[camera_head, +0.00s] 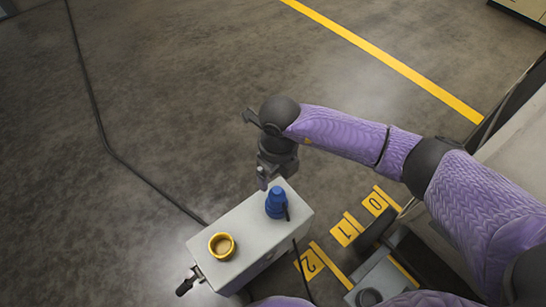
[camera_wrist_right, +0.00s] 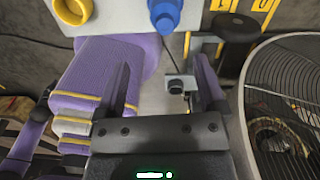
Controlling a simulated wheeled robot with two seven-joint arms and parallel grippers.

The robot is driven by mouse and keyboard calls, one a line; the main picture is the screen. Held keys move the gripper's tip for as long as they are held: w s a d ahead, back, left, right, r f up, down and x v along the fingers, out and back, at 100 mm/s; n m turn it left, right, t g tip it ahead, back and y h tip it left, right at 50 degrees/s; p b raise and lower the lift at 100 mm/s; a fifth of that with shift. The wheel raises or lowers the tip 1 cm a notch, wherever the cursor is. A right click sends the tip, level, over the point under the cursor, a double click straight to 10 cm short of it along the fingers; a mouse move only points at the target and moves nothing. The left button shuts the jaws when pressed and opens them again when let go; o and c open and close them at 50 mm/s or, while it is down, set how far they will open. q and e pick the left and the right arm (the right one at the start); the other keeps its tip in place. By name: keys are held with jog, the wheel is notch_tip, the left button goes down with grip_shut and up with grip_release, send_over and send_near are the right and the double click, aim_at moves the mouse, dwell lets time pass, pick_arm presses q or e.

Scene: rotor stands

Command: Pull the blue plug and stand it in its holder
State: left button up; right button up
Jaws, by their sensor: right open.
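The blue plug (camera_head: 276,204) stands upright on the top of a pale grey box (camera_head: 246,224), near its far right end. The plug is also at the top edge of the right wrist view (camera_wrist_right: 163,15), partly cut off. A gold ring-shaped holder (camera_head: 222,246) sits on the same box, nearer its left end, and looks empty. It also shows in the right wrist view (camera_wrist_right: 73,9). My right gripper (camera_head: 264,182) is open and empty, by the box's far end, apart from the plug. I do not make out my left gripper.
A dark fitting (camera_head: 187,283) sticks out at the box's left end. A black cable (camera_head: 140,177) crosses the floor to the box. Yellow number markings (camera_head: 345,231) lie to the right. The floor at the left is mostly clear.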

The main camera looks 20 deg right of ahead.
aim_at(277, 190)
jog(key=shift+w+d+f, duration=0.1)
jog(key=shift+w+d, duration=0.1)
jog(key=shift+w, duration=0.05)
notch_tip(277, 190, down, 9)
jog(key=b, duration=0.6)
jog(key=shift+s+b, duration=0.1)
jog(key=shift+b, duration=0.25)
jog(key=shift+f, duration=0.45)
pick_arm(q)
jog(key=s+x, duration=0.1)
jog(key=x, duration=0.5)
jog(key=shift+d+g, duration=0.2)
jog(key=shift+g, duration=0.2)
pick_arm(e)
jog(key=shift+r, duration=0.1)
pick_arm(q)
jog(key=shift+s, duration=0.15)
